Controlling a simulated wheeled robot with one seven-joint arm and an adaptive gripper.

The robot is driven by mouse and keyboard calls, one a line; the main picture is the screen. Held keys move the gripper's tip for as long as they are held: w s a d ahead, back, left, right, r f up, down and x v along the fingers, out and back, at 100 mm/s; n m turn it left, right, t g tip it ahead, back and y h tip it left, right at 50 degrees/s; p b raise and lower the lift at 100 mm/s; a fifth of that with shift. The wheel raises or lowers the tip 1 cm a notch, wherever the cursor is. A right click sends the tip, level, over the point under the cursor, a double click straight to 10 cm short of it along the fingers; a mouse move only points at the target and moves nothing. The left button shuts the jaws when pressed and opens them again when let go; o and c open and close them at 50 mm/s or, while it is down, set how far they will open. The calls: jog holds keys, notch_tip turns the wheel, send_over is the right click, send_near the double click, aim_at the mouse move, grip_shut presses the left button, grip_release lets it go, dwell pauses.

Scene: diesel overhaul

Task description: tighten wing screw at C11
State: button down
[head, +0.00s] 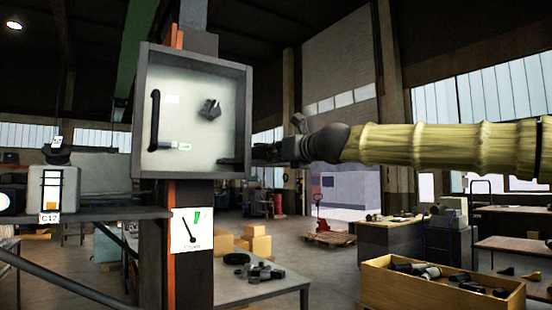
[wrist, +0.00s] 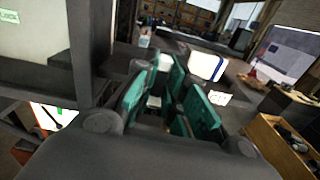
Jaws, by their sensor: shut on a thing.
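A grey open-fronted box (head: 140,110) with a pale back stands on a column. A dark, angular, lobed piece (head: 209,109) sits on the back; it may be the wing screw, but I cannot confirm that. No C11 marking is readable there. My gripper (head: 240,161) reaches in from the right at the box's lower right edge, below and right of that piece, apart from it. In the wrist view my teal-padded fingers (wrist: 165,105) point past the box's side at left. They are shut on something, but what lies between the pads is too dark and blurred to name.
A black curved handle (head: 155,118) is inside the box at left. A canister (head: 68,190) labelled C12 stands on a shelf at left. A pale canister-like thing (wrist: 207,66) shows beyond my fingers. A wooden crate of parts (head: 440,297) is at lower right.

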dwell(0.3)
jog(key=m+b, duration=0.2)
jog(key=m, duration=0.3)
jog(key=shift+b, duration=0.3)
